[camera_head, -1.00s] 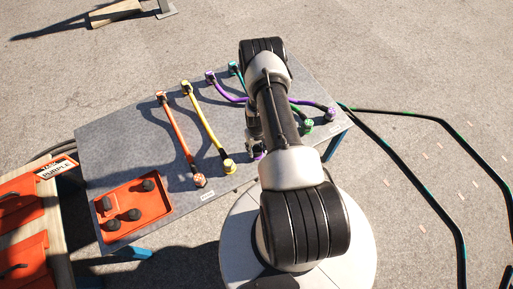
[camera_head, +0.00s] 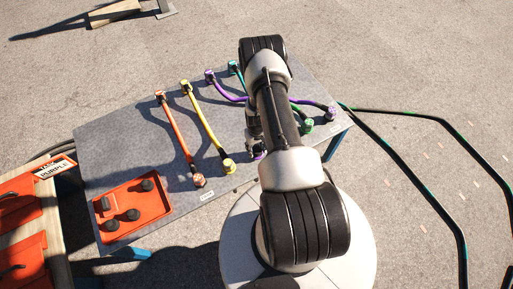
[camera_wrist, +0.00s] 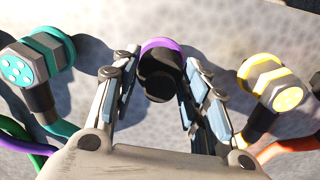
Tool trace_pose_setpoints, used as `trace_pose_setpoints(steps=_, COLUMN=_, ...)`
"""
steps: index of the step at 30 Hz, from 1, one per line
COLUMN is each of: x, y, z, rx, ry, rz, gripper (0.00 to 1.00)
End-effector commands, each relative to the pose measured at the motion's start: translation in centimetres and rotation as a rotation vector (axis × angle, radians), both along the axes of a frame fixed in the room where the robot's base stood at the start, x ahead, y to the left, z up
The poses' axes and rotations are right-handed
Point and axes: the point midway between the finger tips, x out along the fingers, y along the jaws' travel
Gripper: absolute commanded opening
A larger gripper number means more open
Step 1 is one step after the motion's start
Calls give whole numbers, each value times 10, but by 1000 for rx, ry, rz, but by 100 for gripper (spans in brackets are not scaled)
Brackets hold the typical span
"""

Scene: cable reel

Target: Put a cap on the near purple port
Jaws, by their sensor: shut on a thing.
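In the wrist view my gripper (camera_wrist: 155,95) is shut on a dark, round cap (camera_wrist: 158,84). A purple collar (camera_wrist: 160,44) arcs around the cap's upper edge, so the cap is at a purple port. I cannot tell whether it is fully seated. In the head view this purple port (camera_head: 259,154) shows only partly beside my gripper, at the table's near edge. Another purple end (camera_head: 331,113) lies at the right, and another (camera_head: 210,75) at the far side. An orange tray (camera_head: 158,206) with several black caps (camera_head: 132,214) sits at the table's left.
A teal port (camera_wrist: 22,66) stands left of my gripper and a yellow port (camera_wrist: 282,92) right of it in the wrist view. A green port (camera_head: 307,125) and an orange port (camera_head: 199,180) line the near edge. A sign (camera_head: 56,167) reads "PURPLE".

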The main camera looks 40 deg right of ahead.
Motion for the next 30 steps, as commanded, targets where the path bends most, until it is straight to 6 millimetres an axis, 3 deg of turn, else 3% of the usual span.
trace_pose_setpoints(steps=3, x=0, y=0, z=-4, rx=0, ry=0, rz=0, gripper=17)
trace_pose_setpoints(steps=4, x=0, y=0, z=-4, rx=0, ry=0, rz=0, gripper=42)
trace_pose_setpoints(steps=14, x=0, y=0, z=-3, rx=0, ry=0, rz=0, gripper=64)
trace_pose_setpoints(steps=25, x=0, y=0, z=0, rx=0, ry=-1, rz=0, gripper=65)
trace_pose_setpoints(steps=30, x=1, y=-1, z=21, rx=-2, ry=-2, rz=0, gripper=65)
